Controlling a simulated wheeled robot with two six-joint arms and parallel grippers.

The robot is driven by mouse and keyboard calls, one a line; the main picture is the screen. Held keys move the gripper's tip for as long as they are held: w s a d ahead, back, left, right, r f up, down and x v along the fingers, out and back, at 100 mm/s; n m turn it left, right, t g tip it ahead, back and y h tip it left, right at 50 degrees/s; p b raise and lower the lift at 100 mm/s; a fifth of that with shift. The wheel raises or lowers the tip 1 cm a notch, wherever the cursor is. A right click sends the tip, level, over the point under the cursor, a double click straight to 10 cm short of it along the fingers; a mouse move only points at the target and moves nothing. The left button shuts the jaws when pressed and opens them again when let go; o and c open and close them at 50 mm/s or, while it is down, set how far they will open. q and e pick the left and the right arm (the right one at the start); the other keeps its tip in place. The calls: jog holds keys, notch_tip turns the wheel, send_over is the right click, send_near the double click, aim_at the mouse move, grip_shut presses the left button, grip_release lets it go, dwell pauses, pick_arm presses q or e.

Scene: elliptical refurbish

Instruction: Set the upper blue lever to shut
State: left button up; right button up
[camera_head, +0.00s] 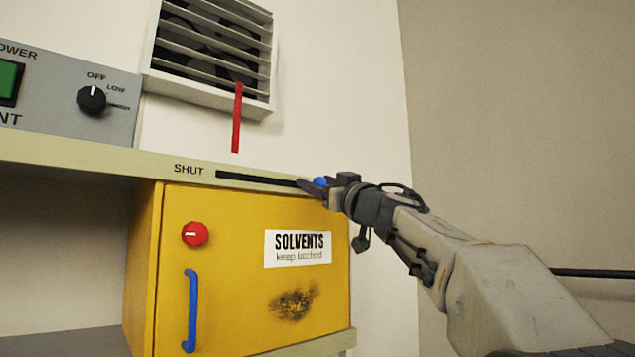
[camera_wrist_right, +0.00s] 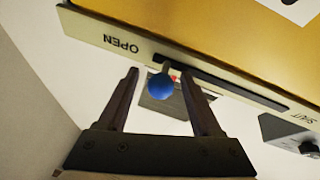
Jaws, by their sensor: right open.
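The upper blue lever shows as a round blue knob (camera_head: 321,182) at the right end of a black slot (camera_head: 256,180) in the beige shelf edge. The word SHUT stands at the slot's left end. In the right wrist view the knob (camera_wrist_right: 161,88) is on a short stem at the end by the word OPEN. My right gripper (camera_head: 312,184) is open at the knob, hiding part of it and that slot end. In the wrist view its fingers (camera_wrist_right: 158,76) stand on either side of the knob, with gaps visible. My left gripper is not in view.
A yellow solvents cabinet (camera_head: 230,270) with a red knob (camera_head: 195,234) and blue handle (camera_head: 190,310) is below the slot. Above are a vent (camera_head: 212,55) with a hanging red strip (camera_head: 237,120) and a grey control panel (camera_head: 55,90). Bare wall is at right.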

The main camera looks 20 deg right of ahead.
jog(key=shift+c, duration=0.3)
grip_shut()
dwell(1.1)
